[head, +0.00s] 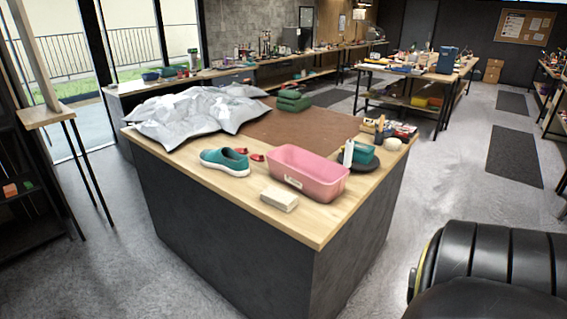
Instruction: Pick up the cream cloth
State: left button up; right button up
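The cream cloth (279,199) is a small folded block. It lies flat near the front edge of the wooden-topped counter (318,236), in front of the pink bin. Nothing touches it from above. Neither of my grippers is in view.
A pink bin (308,177) stands just behind the cloth. A teal sneaker (224,162) lies to its left, with small red items (257,156) nearby. Bare wood surrounds the cloth's front.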

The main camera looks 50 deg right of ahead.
aim_at(285, 201)
jog(key=k, duration=0.3)
jog(key=z, duration=1.5)
jog(key=i, duration=0.5)
jog(key=z, duration=0.05)
